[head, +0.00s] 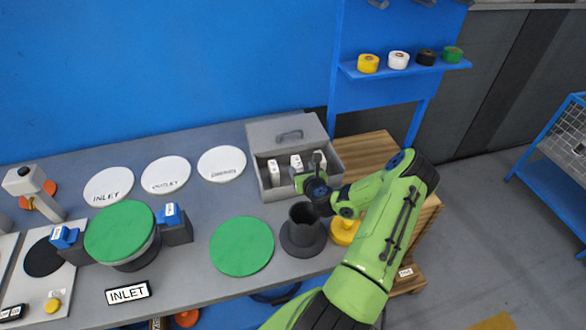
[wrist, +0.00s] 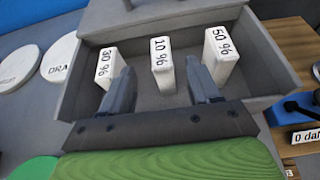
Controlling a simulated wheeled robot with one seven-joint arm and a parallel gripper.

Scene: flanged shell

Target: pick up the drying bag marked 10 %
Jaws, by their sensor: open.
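The drying bag marked 10 % (wrist: 162,66) is a white upright block with black print, standing in the middle of three inside an open grey box (wrist: 262,75). The bag marked 30 % (wrist: 108,66) is on its left and the bag marked 50 % (wrist: 220,56) on its right. My gripper (wrist: 160,72) is open and empty, its two dark fingers on either side of the 10 % bag's line in the wrist view. Whether they touch or reach down beside it I cannot tell. In the head view my gripper (head: 308,181) is over the front of the box (head: 262,178).
The box's lid (head: 286,134) is tipped back behind it. A dark flanged cylinder (head: 303,232) stands in front of the box, with a yellow part (head: 345,232) to its right. A green disc (head: 241,246) and white labelled discs (head: 221,163) lie to the left.

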